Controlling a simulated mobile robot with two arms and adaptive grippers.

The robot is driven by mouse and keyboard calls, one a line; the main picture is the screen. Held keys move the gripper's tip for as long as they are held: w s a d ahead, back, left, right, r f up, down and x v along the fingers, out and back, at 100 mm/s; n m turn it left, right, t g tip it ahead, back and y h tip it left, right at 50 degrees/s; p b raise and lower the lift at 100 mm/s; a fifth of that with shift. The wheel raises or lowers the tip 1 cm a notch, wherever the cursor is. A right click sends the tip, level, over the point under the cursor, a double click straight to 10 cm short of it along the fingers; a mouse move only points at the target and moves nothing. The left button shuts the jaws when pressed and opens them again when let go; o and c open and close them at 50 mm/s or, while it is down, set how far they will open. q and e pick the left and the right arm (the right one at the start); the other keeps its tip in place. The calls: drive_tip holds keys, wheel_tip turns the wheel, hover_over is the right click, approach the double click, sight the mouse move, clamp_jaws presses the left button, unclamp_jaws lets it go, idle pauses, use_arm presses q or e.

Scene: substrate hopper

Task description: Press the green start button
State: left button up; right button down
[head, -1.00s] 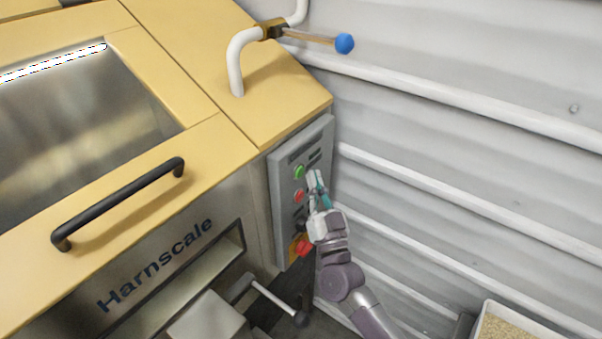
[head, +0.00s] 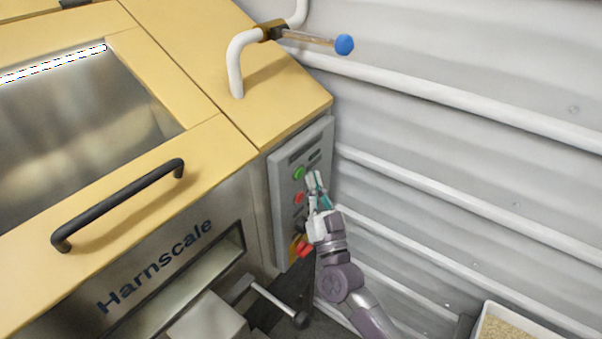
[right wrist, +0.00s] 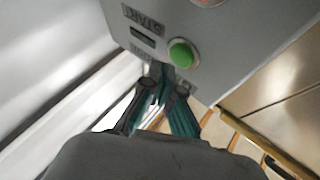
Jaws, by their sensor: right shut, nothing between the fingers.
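The green start button (head: 299,172) is near the top of the grey control panel (head: 284,222) on the side of the machine. In the right wrist view the green button (right wrist: 182,54) shows close up, with a label reading START beside it. My right gripper (head: 312,176) is shut and empty, with its fingertips just right of the green button in the head view. In the right wrist view the fingertips (right wrist: 166,72) are just below the button; I cannot tell whether they touch the panel. My left gripper is not in view.
A red button (head: 299,197) sits below the green one, and a larger red knob (head: 305,249) is lower on the panel. A lever with a dark knob (head: 301,319) sticks out below. The ribbed wall (head: 450,140) is close on the right.

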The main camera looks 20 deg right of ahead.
drive_tip(key=shift+w, duration=0.15)
idle(0.3)
drive_tip(key=shift+w+a, duration=0.2)
drive_tip(key=shift+a, duration=0.05)
